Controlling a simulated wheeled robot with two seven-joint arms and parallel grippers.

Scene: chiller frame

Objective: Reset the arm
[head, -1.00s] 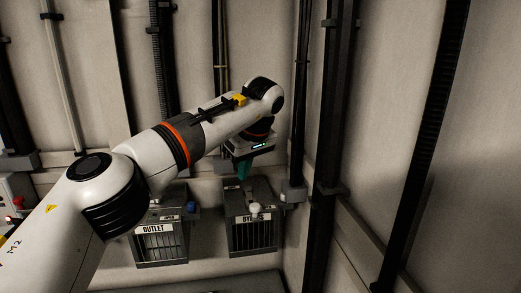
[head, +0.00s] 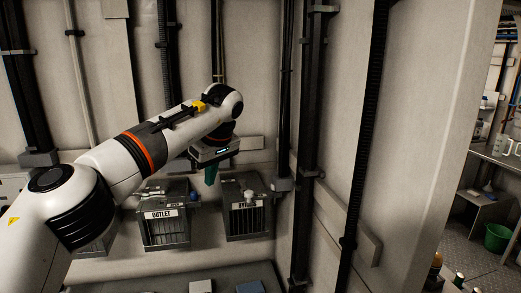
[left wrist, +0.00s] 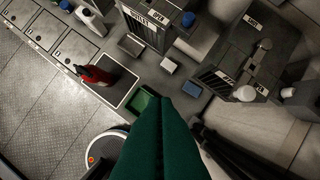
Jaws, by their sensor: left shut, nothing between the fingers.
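My left arm comes in from the left in the head view. Its gripper (head: 211,174) points down in front of the wall boxes, with green fingers. In the left wrist view the green fingers (left wrist: 160,110) lie together, shut, with nothing between them. The OUTLET box (head: 165,237) is below and left of the gripper in the head view. The second grilled box (head: 246,223), its label partly read as BY, is to the right. The gripper appears apart from both boxes. My right gripper is in neither view.
The left wrist view shows a red-and-black object (left wrist: 95,74) on a dark panel, a green tray (left wrist: 144,101) and small blocks on a ledge. Dark pipes (head: 310,120) run down the wall. At the far right are a shelf area and a green bucket (head: 497,237).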

